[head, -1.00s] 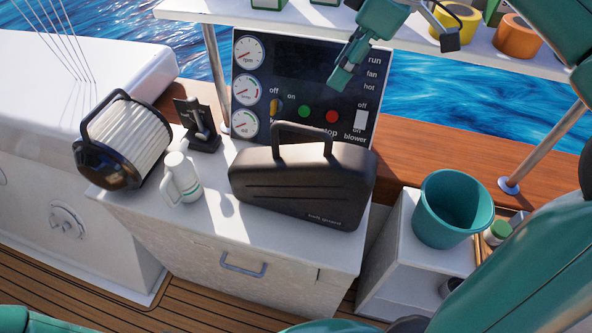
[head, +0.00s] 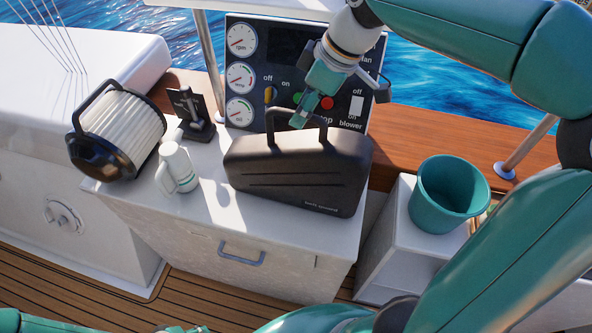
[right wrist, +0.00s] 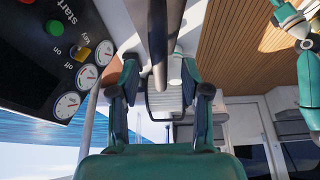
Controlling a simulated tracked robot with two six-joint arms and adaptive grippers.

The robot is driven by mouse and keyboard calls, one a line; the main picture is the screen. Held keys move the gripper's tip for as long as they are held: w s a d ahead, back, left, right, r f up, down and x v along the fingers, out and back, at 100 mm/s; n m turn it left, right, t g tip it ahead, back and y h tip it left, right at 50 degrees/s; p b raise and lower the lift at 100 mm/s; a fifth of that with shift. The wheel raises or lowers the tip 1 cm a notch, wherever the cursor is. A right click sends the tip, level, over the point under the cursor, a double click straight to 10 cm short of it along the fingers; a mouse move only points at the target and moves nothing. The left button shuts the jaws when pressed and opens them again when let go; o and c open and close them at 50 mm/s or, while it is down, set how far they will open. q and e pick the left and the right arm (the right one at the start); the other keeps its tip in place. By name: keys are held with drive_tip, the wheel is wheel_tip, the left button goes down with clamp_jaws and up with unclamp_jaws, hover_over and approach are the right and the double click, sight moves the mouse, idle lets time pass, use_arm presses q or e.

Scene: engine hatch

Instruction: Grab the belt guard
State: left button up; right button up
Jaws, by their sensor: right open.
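The belt guard (head: 295,175) is a dark case with printed lettering and an upright loop handle on top. It stands on the white cabinet top in the head view. My right gripper (head: 303,116) is open and points down at the handle, overlapping its top bar in that view. In the right wrist view, the open fingers of my right gripper (right wrist: 160,75) lie on either side of a dark bar, the handle (right wrist: 157,40). Contact with it cannot be seen. Only teal bits of my left arm show at the lower left edge of the head view; its gripper does not show.
A teal bucket (head: 448,195) stands to the right. The front cabinet top is clear.

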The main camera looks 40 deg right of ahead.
drive_tip(key=shift+x, duration=1.35)
clamp_jaws()
drive_tip(key=shift+r, duration=0.15)
